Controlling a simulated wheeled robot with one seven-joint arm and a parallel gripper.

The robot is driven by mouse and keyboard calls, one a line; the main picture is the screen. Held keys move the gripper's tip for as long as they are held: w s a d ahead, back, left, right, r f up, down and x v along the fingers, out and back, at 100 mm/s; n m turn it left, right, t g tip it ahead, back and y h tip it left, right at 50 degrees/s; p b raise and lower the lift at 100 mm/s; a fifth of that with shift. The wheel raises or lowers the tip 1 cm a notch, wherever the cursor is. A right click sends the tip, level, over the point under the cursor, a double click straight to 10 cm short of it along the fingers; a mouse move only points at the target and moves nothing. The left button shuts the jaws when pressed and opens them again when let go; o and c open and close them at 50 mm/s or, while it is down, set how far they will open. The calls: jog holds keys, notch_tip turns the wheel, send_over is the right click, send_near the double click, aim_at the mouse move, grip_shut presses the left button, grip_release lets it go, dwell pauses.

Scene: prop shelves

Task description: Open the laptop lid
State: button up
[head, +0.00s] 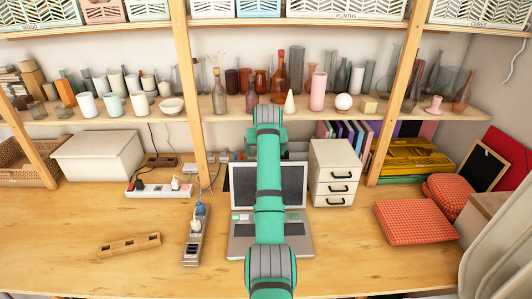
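A grey laptop stands on the wooden desk in the middle of the head view. Its lid (293,186) is up, with the dark screen facing me, and its base (298,240) lies flat in front. My green and grey arm crosses in front of the laptop and covers the middle of the screen and keyboard. My gripper is not visible, so I cannot tell where it is relative to the lid or whether it touches it.
A power strip (194,240) with plugs lies left of the laptop, and a small drawer cabinet (333,173) stands right of it. A wooden block with holes (129,244) lies at the left front. Red checked cushions (413,222) are at the right. A shelf of vases is above.

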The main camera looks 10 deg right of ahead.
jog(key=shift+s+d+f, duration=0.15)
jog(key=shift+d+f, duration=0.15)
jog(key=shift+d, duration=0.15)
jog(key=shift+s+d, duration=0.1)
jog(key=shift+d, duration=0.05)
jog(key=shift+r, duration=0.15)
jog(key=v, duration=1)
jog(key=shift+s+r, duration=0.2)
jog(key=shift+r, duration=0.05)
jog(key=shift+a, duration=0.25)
